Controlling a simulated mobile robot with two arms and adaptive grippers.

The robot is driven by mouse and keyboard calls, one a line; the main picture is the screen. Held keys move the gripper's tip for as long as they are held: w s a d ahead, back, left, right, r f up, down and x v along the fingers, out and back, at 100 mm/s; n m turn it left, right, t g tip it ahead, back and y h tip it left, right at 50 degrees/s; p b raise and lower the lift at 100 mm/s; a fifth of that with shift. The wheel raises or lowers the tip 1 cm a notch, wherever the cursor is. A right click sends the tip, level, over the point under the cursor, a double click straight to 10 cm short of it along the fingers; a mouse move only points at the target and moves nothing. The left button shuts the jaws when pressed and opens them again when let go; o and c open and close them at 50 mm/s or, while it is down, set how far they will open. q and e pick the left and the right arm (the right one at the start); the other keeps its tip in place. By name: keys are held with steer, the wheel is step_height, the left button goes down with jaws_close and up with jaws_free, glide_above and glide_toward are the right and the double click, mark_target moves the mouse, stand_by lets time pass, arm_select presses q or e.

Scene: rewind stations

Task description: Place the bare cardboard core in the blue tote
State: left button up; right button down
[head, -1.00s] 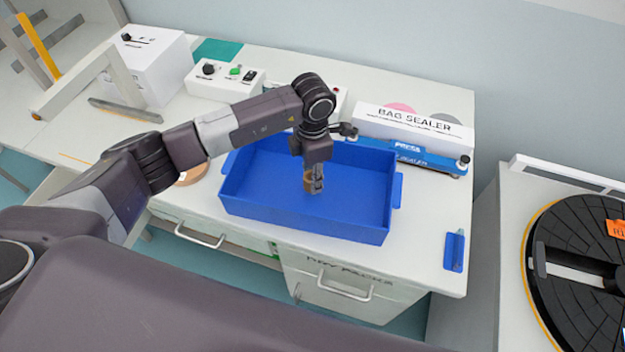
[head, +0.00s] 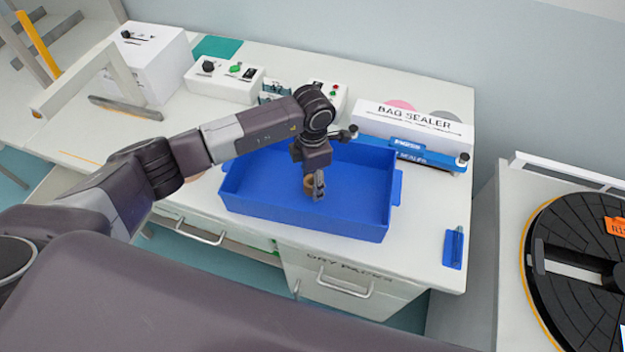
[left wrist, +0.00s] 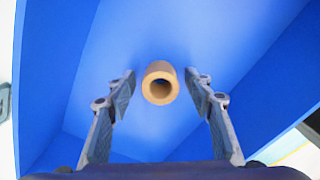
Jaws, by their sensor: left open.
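The blue tote (head: 345,222) stands on the white bench, its floor facing up. My left gripper (head: 316,187) points down into it. The bare cardboard core (head: 308,186) is a short brown tube, partly hidden by the gripper in the head view. In the left wrist view the core (left wrist: 160,68) is seen end-on over the blue tote floor, between the two open fingers of my left gripper (left wrist: 163,88). Gaps show on both sides of it. Whether its far end rests on the floor is hard to tell. My right gripper is not in view.
A bag sealer (head: 415,128) stands close behind the tote on the right. A white control box (head: 223,82) is behind it on the left. A small blue item (head: 454,248) lies near the bench's right edge. A black round turntable (head: 580,235) is at far right.

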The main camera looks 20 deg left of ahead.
arm_select(q)
steer(key=shift+r, duration=0.15)
steer(key=shift+r, duration=0.15)
step_height(320, 180, up, 12)
steer(key=b, duration=0.3)
steer(key=shift+b, duration=0.4)
steer(key=shift+f, duration=0.2)
